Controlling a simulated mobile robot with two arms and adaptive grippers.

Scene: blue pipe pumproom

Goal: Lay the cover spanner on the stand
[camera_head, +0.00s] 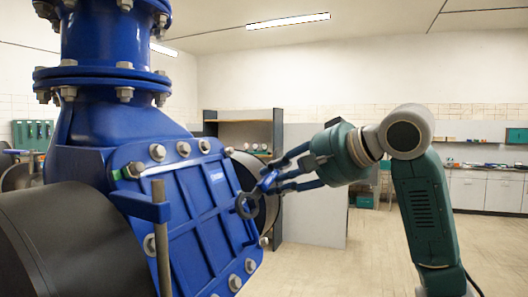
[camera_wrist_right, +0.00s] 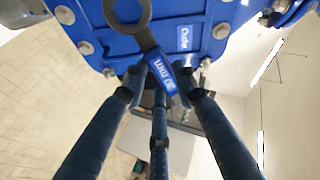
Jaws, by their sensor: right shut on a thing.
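The cover spanner (camera_head: 246,205) has a dark ring end and a blue handle. My right gripper (camera_head: 270,182) is shut on the blue handle, with the ring pointing toward the blue bolted cover (camera_head: 200,215). In the right wrist view the handle (camera_wrist_right: 162,75) reads "30 mm" and sits between the fingers of my right gripper (camera_wrist_right: 163,90). The ring overlaps the cover in both views; I cannot tell whether it touches. A grey upright post with a blue crosspiece (camera_head: 142,206) stands in front of the cover; I cannot tell whether this is the stand. My left gripper is out of view.
The cover carries several large bolts (camera_head: 158,152) and belongs to a tall blue valve body (camera_head: 105,100). A dark pipe (camera_head: 70,240) lies at the lower left. A grey shelf unit (camera_head: 278,165) stands behind my right gripper. Open floor (camera_head: 345,265) shows at the lower middle.

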